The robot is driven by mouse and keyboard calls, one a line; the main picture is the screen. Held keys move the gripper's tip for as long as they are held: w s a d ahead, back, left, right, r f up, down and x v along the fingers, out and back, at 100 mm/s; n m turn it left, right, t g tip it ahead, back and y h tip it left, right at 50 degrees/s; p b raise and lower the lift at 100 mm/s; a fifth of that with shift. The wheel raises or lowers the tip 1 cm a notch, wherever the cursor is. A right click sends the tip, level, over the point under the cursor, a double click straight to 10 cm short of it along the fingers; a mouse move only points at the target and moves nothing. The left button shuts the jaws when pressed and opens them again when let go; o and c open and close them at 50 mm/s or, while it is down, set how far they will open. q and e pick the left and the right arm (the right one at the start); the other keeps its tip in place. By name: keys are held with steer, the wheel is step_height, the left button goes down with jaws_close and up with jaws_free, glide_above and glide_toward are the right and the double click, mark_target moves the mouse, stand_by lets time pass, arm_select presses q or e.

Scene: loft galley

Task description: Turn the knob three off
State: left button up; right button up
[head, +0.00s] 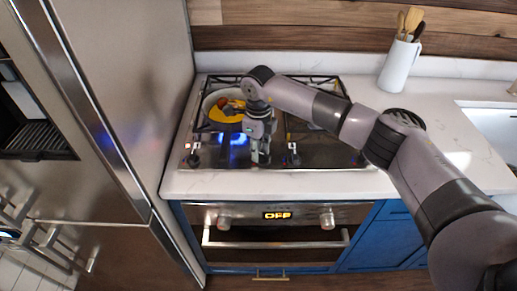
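The gas stove (325,154) has a row of knobs along its front edge. One knob (194,160) is at the left, one (293,158) is just right of my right gripper, and another is near the right end, partly behind my arm. My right gripper (261,155) points down at the front edge, between the left knob and the one to its right. It hides what is under it, so I cannot tell whether it touches a knob or how far its fingers are apart. A blue flame (236,138) burns at the front left. I see no knob numbers. My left gripper is not in view.
A pan (211,103) with yellow and reddish food sits over the left burners, close to my gripper. A white utensil holder (398,66) stands at the back right. The oven (275,239) below shows "OFF". A steel fridge (125,80) stands at the left.

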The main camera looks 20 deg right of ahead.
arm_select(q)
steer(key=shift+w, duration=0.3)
arm_select(e)
jaws_close()
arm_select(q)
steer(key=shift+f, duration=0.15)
arm_select(e)
steer(key=shift+d, duration=0.1)
steer(key=m, duration=0.1)
steer(key=m+b, duration=0.2)
steer(key=m, duration=0.1)
steer(key=shift+w+d, duration=0.2)
steer(key=shift+d, duration=0.05)
steer(key=m, duration=0.1)
steer(key=m+b, duration=0.1)
steer(key=m, duration=0.1)
steer(key=shift+w+d+m, duration=0.1)
steer(key=shift+d+m, duration=0.15)
steer(key=shift+m, duration=0.05)
arm_select(q)
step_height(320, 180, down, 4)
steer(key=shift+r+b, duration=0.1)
steer(key=shift+b, duration=0.5)
arm_select(e)
steer(key=m, duration=0.4)
steer(key=shift+d, duration=0.3)
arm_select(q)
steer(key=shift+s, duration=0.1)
arm_select(e)
steer(key=shift+m, duration=0.3)
